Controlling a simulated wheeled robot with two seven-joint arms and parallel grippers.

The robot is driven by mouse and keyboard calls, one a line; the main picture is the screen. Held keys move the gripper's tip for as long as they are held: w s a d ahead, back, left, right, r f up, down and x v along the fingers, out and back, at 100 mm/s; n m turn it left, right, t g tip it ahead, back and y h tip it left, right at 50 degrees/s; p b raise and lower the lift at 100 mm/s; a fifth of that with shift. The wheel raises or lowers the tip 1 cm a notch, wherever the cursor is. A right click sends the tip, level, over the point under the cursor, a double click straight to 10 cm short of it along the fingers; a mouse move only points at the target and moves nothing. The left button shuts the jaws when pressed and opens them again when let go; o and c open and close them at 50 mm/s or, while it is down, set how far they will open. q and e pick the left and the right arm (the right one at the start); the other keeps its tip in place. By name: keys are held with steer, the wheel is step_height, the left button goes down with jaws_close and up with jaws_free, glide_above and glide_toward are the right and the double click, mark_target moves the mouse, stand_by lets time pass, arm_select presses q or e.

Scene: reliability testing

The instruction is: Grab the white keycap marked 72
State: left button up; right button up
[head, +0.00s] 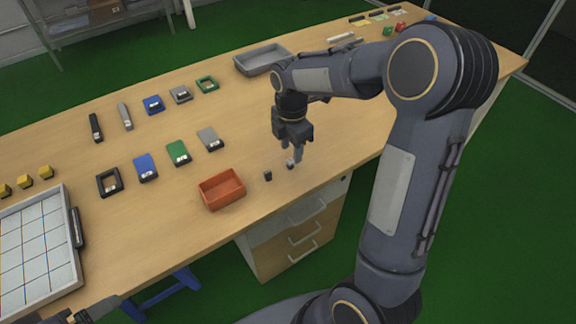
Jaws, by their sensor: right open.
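A small light keycap (290,164) stands on the wooden table near its front edge; its marking is too small to read. My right gripper (293,155) points down over this keycap, open, with its fingertips very near it. I cannot tell whether the fingers touch it. A small dark keycap (267,176) stands just to the left, apart from the light one. Part of my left gripper (98,308) shows at the bottom left edge, away from the keycaps; its jaws cannot be made out.
An orange-red bin (222,189) stands left of the keycaps. A grey tray (262,58) lies farther back. Several coloured blocks stand in rows at the left, behind a white gridded tray (38,253). The table (330,180) is bare right of the keycaps.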

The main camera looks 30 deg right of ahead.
mark_target(290, 161)
step_height(290, 161, down, 5)
steer(key=shift+w+r, duration=0.1)
steer(key=shift+w, duration=0.05)
jaws_close()
